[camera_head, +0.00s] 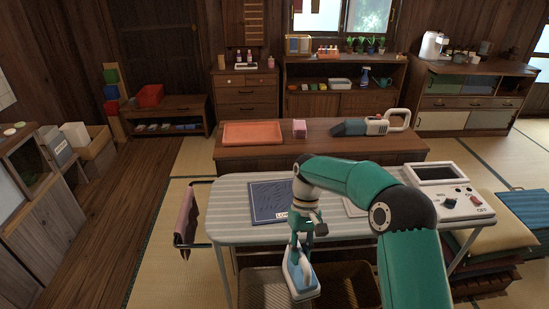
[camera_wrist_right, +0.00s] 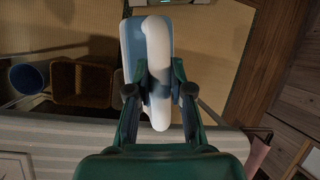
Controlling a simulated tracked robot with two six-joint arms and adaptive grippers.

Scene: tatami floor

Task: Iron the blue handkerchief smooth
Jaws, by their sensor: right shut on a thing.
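A flat blue-grey square with wavy lines (camera_head: 270,194), apparently the blue handkerchief, lies on the striped ironing board (camera_head: 228,210). A white label reading "LOW" is at its front edge. My right gripper (camera_head: 303,245) is shut on the white handle of a pale blue and white iron (camera_head: 301,282). The iron hangs in front of the board's near edge, apart from the cloth. In the right wrist view, the fingers (camera_wrist_right: 160,92) grip the handle, with the blue iron body (camera_wrist_right: 131,45) beside it. My left gripper is out of view.
A control panel (camera_head: 462,203) with a dial and red switch is at the board's right end. A pink cloth (camera_head: 186,219) hangs at its left end. Baskets (camera_head: 262,285) stand below. A pale item (camera_head: 355,207) is partly hidden behind my right arm.

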